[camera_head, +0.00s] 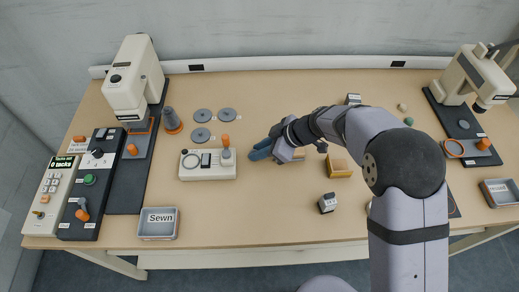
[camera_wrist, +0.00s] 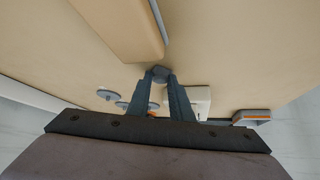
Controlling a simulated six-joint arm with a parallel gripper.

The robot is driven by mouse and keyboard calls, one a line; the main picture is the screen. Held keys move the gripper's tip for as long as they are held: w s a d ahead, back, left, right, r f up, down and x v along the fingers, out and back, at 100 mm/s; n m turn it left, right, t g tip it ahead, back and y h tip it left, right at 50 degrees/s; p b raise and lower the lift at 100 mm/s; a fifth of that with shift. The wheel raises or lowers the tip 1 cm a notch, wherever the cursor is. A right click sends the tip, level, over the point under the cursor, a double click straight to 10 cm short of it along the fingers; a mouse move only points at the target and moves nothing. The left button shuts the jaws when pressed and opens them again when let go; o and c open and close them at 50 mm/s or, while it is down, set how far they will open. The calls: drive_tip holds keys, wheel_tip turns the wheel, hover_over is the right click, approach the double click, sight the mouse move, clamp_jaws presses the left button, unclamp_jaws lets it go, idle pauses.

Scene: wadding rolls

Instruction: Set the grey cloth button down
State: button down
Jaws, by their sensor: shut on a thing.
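My gripper (camera_head: 262,150) is shut on a small grey button (camera_wrist: 160,73), which sits between its fingertips in the wrist view. In the head view the gripper is over the middle of the table, just right of the white box with a round ring on it; the button cannot be made out there. Whether the button touches anything beneath it cannot be told. Several flat grey discs (camera_head: 203,115) lie behind the white box; some also show in the wrist view (camera_wrist: 107,95).
The white box (camera_head: 208,165) has an orange-topped knob. A "Sewn" tray (camera_head: 159,224) stands at front left, another tray (camera_head: 500,192) at far right. A yellow block (camera_head: 339,168) and a small dark-and-white block (camera_head: 327,203) lie right of my gripper. The table's front middle is clear.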

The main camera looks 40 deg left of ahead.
drive_tip(key=c, duration=1.6)
unclamp_jaws()
drive_tip(key=shift+o, duration=0.2)
drive_tip(key=shift+r, duration=0.1)
drive_tip(key=b+v, duration=0.2)
drive_tip(key=v, duration=1)
drive_tip(key=shift+d, duration=0.1)
